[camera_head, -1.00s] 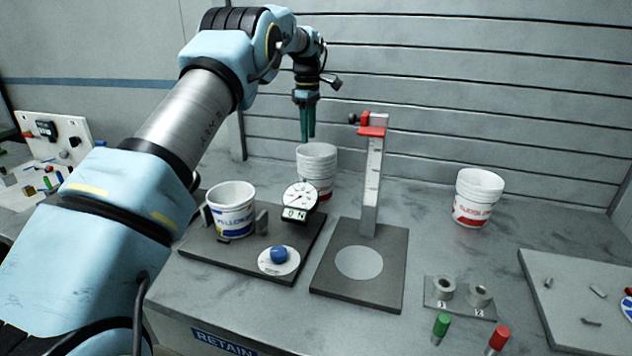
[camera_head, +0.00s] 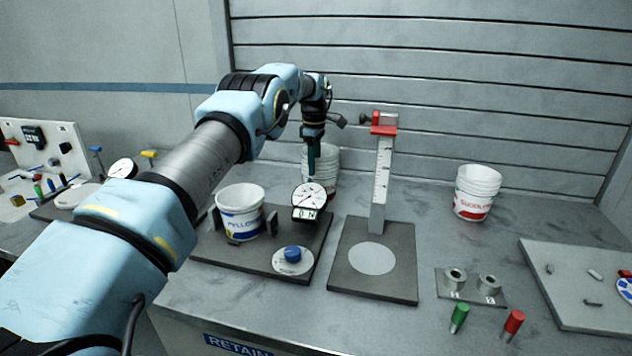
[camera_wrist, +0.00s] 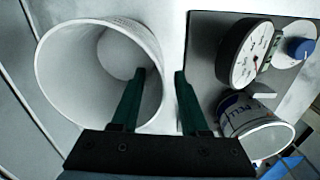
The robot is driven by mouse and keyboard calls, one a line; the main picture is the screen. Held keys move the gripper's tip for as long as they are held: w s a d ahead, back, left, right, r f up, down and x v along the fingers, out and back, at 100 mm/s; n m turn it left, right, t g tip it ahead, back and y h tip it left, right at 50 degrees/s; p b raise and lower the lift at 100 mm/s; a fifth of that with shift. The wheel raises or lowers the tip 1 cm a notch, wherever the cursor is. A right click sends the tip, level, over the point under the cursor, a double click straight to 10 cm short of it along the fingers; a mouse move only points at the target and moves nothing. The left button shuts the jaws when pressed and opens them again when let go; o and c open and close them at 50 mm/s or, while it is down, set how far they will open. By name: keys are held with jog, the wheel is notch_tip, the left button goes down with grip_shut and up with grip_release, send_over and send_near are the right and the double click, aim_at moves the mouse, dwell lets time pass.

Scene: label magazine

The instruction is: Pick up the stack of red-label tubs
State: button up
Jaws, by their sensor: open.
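A stack of white tubs (camera_head: 328,170) stands behind the dial gauge; its label is mostly hidden now, but red showed on it earlier. In the wrist view its open mouth (camera_wrist: 75,75) faces the camera. My gripper (camera_head: 311,178) is at this stack with fingers pointing down. In the wrist view the open fingers (camera_wrist: 160,72) straddle the near rim, one over the mouth and one outside; contact cannot be told. Another stack of white tubs with a red label (camera_head: 477,193) stands at the right, apart from my gripper.
A blue-label tub (camera_head: 240,213) sits in a fixture with a dial gauge (camera_head: 309,197) and blue knob (camera_head: 293,254). A height post (camera_head: 382,185) with a red slider stands right of the gripper. Green (camera_head: 459,318) and red (camera_head: 513,325) pegs are in front. Bench around the right stack is clear.

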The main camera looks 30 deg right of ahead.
grip_shut()
dwell(1.4)
